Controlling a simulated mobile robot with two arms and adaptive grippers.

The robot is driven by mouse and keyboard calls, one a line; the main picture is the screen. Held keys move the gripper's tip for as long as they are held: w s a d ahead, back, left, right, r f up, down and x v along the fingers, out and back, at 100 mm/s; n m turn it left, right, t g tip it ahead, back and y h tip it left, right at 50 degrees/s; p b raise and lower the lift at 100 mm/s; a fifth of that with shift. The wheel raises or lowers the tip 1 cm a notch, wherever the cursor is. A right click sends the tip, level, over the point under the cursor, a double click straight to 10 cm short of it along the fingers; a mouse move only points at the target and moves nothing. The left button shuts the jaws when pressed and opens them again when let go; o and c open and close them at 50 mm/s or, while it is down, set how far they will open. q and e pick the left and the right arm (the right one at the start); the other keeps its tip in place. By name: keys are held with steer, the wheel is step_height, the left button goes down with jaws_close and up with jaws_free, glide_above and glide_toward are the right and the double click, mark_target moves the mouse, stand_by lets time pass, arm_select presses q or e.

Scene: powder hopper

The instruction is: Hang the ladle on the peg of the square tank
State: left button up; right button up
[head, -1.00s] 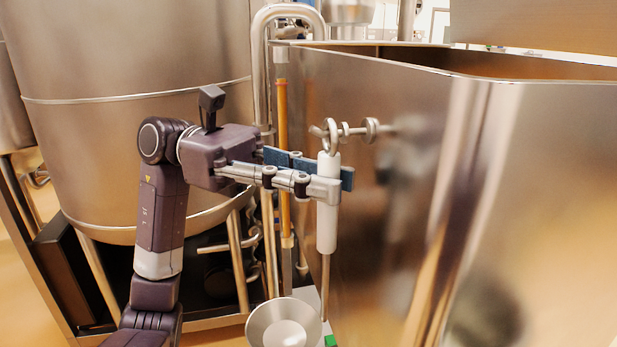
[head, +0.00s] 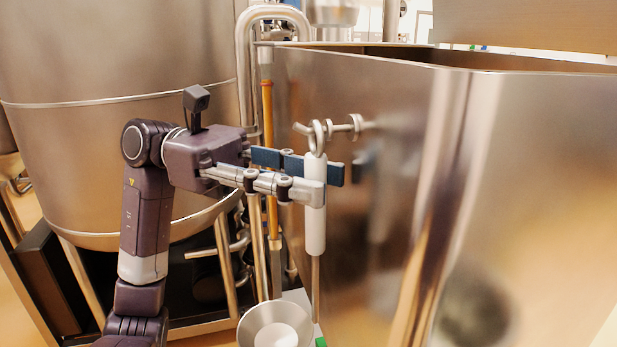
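The ladle (head: 315,232) hangs upright, with a white handle, a ring at its top and a thin steel rod below. A steel bowl (head: 275,328) at the bottom appears to be its cup. My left gripper (head: 316,180) has the handle between its fingers, a blue-padded one behind and a grey one in front, and looks shut on it. The peg (head: 357,126) sticks out leftward from the wall of the square tank (head: 400,160). The ladle's ring overlaps the peg near its outer end and seems to be around it; contact is unclear. My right gripper is out of view.
A large round tank (head: 120,70) stands at the left behind my arm. A curved steel pipe (head: 243,70) and an amber vertical tube (head: 268,110) run close behind my gripper. A small green item (head: 321,341) sits at the bottom edge.

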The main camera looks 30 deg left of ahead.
arm_select(q)
steer(key=shift+o, duration=0.4)
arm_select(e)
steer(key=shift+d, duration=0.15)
arm_select(q)
steer(key=shift+a, duration=0.1)
steer(key=s+a, duration=0.1)
steer(key=a, duration=1.1)
